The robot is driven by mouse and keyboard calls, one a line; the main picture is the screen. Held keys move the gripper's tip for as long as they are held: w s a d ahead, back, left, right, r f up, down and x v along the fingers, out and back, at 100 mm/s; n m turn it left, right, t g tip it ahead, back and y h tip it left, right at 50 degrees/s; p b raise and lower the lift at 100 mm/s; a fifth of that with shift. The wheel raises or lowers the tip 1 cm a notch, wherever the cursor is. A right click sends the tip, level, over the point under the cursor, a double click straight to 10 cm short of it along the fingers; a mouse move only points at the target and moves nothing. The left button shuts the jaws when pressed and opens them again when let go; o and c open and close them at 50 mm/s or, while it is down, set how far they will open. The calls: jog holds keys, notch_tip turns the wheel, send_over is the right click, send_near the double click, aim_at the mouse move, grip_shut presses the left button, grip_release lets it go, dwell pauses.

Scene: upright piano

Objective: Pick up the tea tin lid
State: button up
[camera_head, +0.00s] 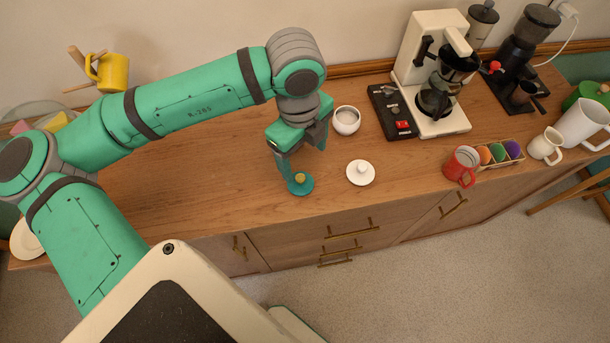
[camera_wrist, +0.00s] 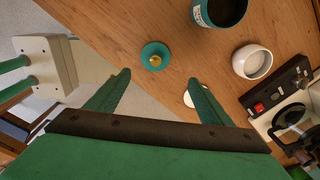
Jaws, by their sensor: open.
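The tea tin lid is a round teal disc with a gold knob (camera_head: 300,185), lying flat on the wooden counter near its front edge. In the wrist view the lid (camera_wrist: 146,52) shows whole, ahead of and roughly between the fingertips. My gripper (camera_head: 305,166) is open and empty, pointing down just above the lid. In the wrist view both fingers of my gripper (camera_wrist: 159,77) are spread apart. I cannot tell the exact height between fingertips and lid. An open teal tin with a white label (camera_wrist: 206,18) stands beyond the lid in the wrist view; my arm hides it in the head view.
A white lid (camera_head: 360,173) lies to the right, with an open white bowl (camera_head: 346,121) behind it. A coffee maker (camera_head: 424,60), black switch box (camera_head: 384,104) and red mug (camera_head: 461,168) stand farther right. The counter's front edge is close to the teal lid.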

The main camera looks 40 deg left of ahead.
aim_at(300, 176)
jog(key=shift+s+a+g, duration=0.3)
jog(key=shift+s+a, duration=0.15)
jog(key=shift+a, duration=0.05)
jog(key=shift+a+f, duration=0.1)
jog(key=shift+f, duration=0.3)
notch_tip(300, 176, down, 4)
jog(key=shift+f, duration=0.2)
jog(key=shift+d+f, duration=0.2)
jog(key=shift+f, duration=0.2)
notch_tip(300, 176, down, 5)
jog(key=shift+w+r, duration=0.1)
jog(key=shift+w, duration=0.05)
jog(key=shift+c, duration=0.3)
jog(key=c, duration=1)
